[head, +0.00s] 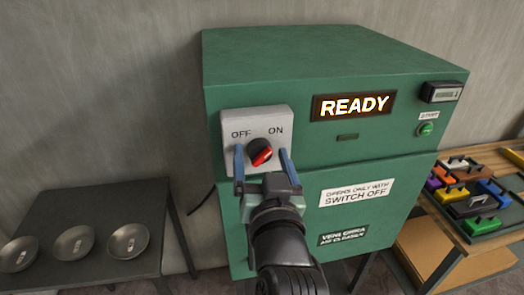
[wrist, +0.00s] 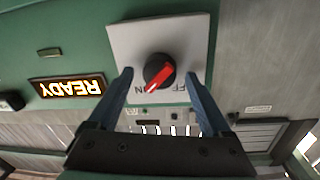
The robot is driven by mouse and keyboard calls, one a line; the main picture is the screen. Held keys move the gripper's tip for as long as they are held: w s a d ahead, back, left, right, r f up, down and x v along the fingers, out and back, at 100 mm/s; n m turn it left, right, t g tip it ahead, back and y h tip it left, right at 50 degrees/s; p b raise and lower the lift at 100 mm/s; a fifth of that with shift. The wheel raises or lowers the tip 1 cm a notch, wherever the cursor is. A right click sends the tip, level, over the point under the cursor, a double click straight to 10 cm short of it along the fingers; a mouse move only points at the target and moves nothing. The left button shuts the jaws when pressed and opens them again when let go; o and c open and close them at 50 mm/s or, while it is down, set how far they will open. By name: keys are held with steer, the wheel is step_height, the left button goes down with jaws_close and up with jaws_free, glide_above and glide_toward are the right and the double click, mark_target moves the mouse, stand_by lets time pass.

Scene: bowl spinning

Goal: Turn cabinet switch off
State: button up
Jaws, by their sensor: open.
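The switch is a black round knob with a red pointer (head: 261,153) on a pale grey plate (head: 282,114) on the green cabinet (head: 290,55). OFF is printed at upper left and ON at upper right. In the wrist view, which is upside down, the knob (wrist: 159,70) has its red bar slanting along the line toward the ON label. My gripper (head: 262,156) is open, with one blue finger on each side of the knob. The wrist view also shows a gap between the knob and each finger of my gripper (wrist: 159,78). Contact is not visible.
A lit sign (head: 354,105) reads READY. A green start button (head: 426,130) is at the right. A label (head: 356,192) says it opens only with switch off. Metal bowls (head: 128,242) stand on a dark table at left.

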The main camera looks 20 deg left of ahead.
steer(key=shift+w, duration=0.1)
jaws_close()
stand_by(0.4)
steer(key=shift+f+b, duration=0.1)
steer(key=shift+b, duration=0.3)
steer(key=n+b, duration=0.2)
steer(key=b, duration=0.1)
steer(key=shift+f+n, duration=0.2)
steer(key=shift+n, duration=0.2)
steer(key=n+b, duration=0.5)
steer(key=b, duration=0.1)
steer(key=shift+f+n+y, duration=0.1)
steer(key=shift+n+y, duration=0.2)
steer(key=n+b, duration=0.5)
steer(key=shift+a+n+b, duration=0.1)
steer(key=shift+n+b, duration=0.3)
steer(key=n+y+b, duration=0.1)
steer(key=n+b, duration=0.2)
steer(key=n, duration=0.1)
steer(key=shift+b, duration=0.3)
steer(key=shift+n, duration=0.4)
